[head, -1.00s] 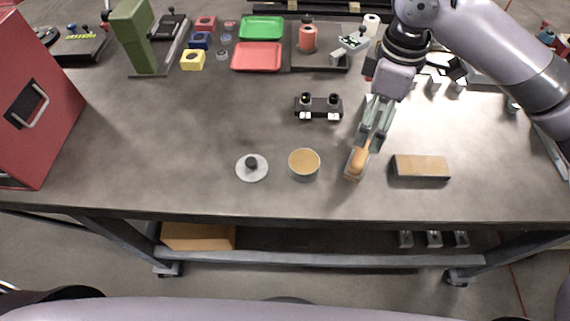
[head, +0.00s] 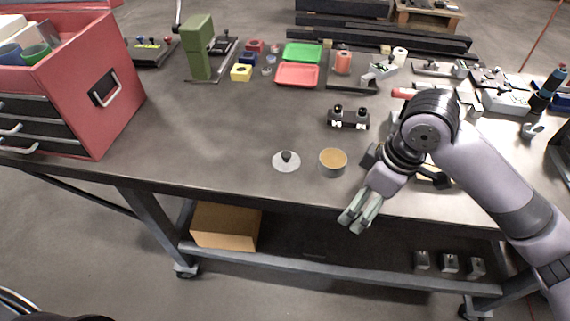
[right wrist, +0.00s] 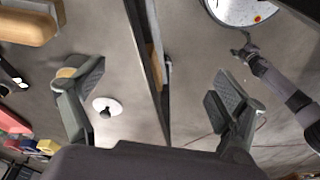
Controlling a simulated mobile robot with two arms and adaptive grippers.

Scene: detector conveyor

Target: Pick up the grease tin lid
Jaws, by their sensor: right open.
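The grease tin lid (head: 286,162) is a pale round disc with a dark knob, lying flat on the bench. The open grease tin (head: 332,163), with tan contents, stands just right of it. My right gripper (head: 358,219) is open and empty at the bench's front edge, right of and nearer than the lid, apart from it. In the right wrist view the lid (right wrist: 107,107) shows between the spread fingers (right wrist: 160,100), closer to the left finger, which partly hides the tin (right wrist: 68,72). My left gripper (right wrist: 243,46) appears small there; its jaws are unclear.
A red tool chest (head: 105,85) stands at the left. A black fixture with two knobs (head: 349,118) sits behind the tin. Red (head: 297,75) and green trays (head: 303,52) lie farther back. My right arm covers part of the bench's right side. Bench left of the lid is clear.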

